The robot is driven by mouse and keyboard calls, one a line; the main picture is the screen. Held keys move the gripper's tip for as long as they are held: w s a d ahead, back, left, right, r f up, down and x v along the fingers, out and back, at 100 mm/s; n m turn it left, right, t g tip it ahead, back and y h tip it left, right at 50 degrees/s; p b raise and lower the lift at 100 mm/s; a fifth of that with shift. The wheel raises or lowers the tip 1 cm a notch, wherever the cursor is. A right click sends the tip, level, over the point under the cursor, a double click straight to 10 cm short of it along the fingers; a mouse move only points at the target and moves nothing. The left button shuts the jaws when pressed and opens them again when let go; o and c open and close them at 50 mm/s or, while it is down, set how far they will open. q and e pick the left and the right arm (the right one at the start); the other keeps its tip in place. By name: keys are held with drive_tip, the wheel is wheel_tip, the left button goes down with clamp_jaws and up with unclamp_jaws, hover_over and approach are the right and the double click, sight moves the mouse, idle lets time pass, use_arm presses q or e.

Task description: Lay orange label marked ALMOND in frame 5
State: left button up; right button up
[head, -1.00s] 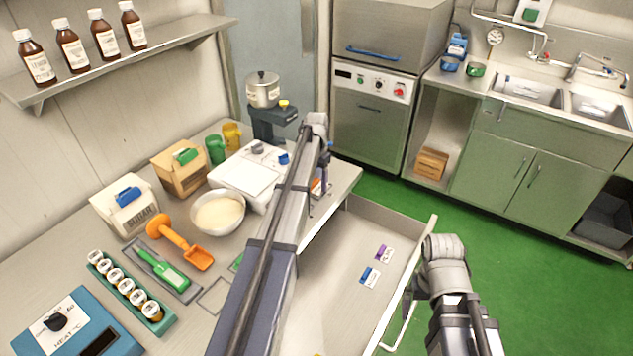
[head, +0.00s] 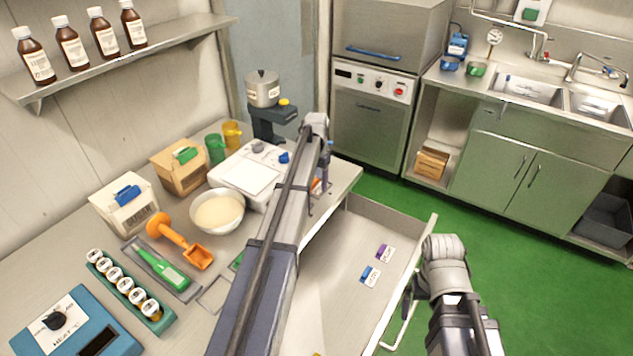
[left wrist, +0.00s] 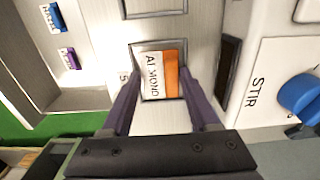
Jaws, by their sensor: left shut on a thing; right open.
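The orange label (left wrist: 171,75) marked ALMOND, with a white lettered part, is between the fingers of my left gripper (left wrist: 156,100) in the left wrist view. The gripper is shut on it. A dark-edged frame (left wrist: 132,48) shows around the label, with a figure 5 beside it. I cannot tell whether the label touches the surface inside the frame. In the head view my left gripper (head: 322,185) is at the table's right edge, and my arm hides much of this area. My right gripper (head: 408,292) is open and empty near the drawer's right side.
The open drawer (head: 335,300) holds a blue label (head: 370,275) and a purple label (head: 384,252). A white scale (head: 245,178), a bowl (head: 217,211) and an orange scoop (head: 180,242) stand on the table. Another empty frame (head: 213,293) lies left of my arm.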

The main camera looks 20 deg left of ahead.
use_arm(q)
drive_tip(key=o, duration=1.4)
drive_tip(key=shift+s, duration=0.1)
drive_tip(key=shift+d, duration=0.1)
drive_tip(key=shift+d, duration=0.1)
drive_tip(key=shift+s, duration=0.1)
drive_tip(key=c, duration=0.4)
drive_tip(key=o, duration=0.5)
drive_tip(key=shift+c, duration=0.2)
drive_tip(key=shift+a, duration=0.2)
drive_tip(key=shift+w, duration=0.2)
